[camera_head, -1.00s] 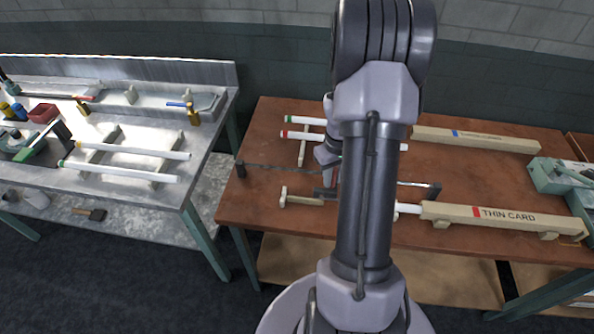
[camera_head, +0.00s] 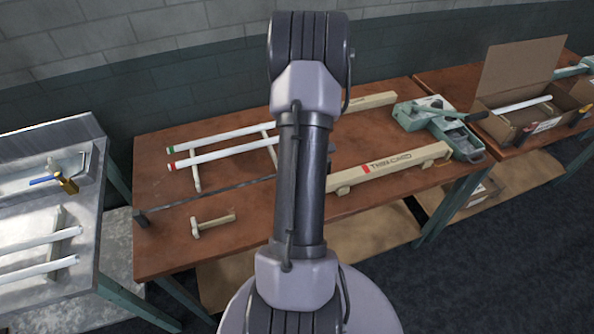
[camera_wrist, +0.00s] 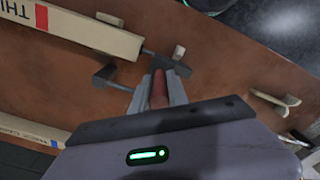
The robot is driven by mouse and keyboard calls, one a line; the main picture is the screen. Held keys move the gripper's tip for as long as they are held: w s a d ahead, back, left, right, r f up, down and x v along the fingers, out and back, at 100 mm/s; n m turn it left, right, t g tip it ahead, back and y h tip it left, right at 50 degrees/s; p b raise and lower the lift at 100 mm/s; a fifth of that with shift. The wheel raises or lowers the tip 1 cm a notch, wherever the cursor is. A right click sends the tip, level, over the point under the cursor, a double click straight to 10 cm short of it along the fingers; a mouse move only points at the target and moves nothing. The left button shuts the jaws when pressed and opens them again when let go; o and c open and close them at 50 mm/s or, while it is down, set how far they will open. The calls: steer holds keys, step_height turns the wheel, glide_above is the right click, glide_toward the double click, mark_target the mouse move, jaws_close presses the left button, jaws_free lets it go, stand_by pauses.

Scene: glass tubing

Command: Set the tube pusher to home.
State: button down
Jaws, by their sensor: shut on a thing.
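The tube pusher shows in the wrist view as a dark grey plate (camera_wrist: 176,67) close to the open end of the THIN CARD box (camera_wrist: 92,30). My gripper (camera_wrist: 159,84) is shut on a reddish-brown grip between its fingers, which appears to be the pusher's handle. A thin dark piece reaches from the plate toward the box end. In the head view my arm hides the gripper and the pusher. The dark guide rail (camera_head: 205,196) runs from a dark end block (camera_head: 140,217) on the left until my arm covers it.
The long THIN CARD box (camera_head: 400,165) lies right of my arm. A cream rest (camera_head: 213,222) stands in front of the rail. Two white tubes (camera_head: 215,138) lie on a rack behind it. A green device (camera_head: 440,125) stands farther right. A metal bench (camera_head: 75,180) is at the left.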

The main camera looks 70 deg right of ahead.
steer(key=shift+d, duration=0.1)
steer(key=c, duration=1.3)
jaws_free()
step_height(320, 180, up, 18)
steer(key=p, duration=0.4)
steer(key=shift+f, duration=0.25)
